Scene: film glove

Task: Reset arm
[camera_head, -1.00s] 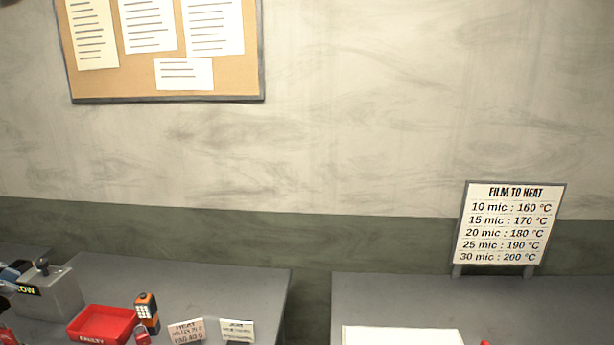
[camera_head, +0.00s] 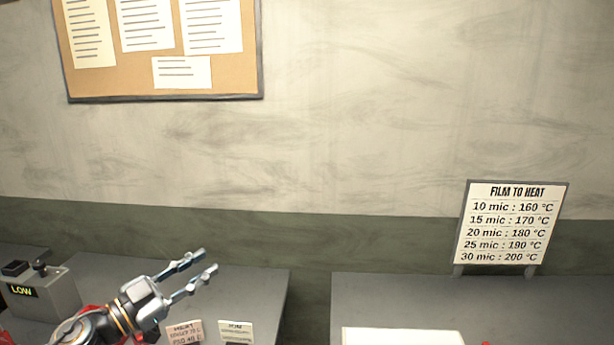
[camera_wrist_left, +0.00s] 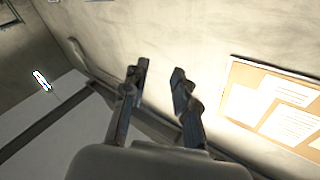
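My left gripper (camera_head: 205,265) comes in from the lower left in the head view, raised in front of the left table. Its two fingers are apart with nothing between them. It also shows in the left wrist view (camera_wrist_left: 156,80), with its fingers spread, empty, and the wall behind them. My right gripper is not in either view.
A grey box reading LOW (camera_head: 45,295) stands on the left table (camera_head: 255,285), with two small cards (camera_head: 235,332) at the front. A film-to-heat sign (camera_head: 511,223) stands on the right table (camera_head: 400,297). A gap separates the tables.

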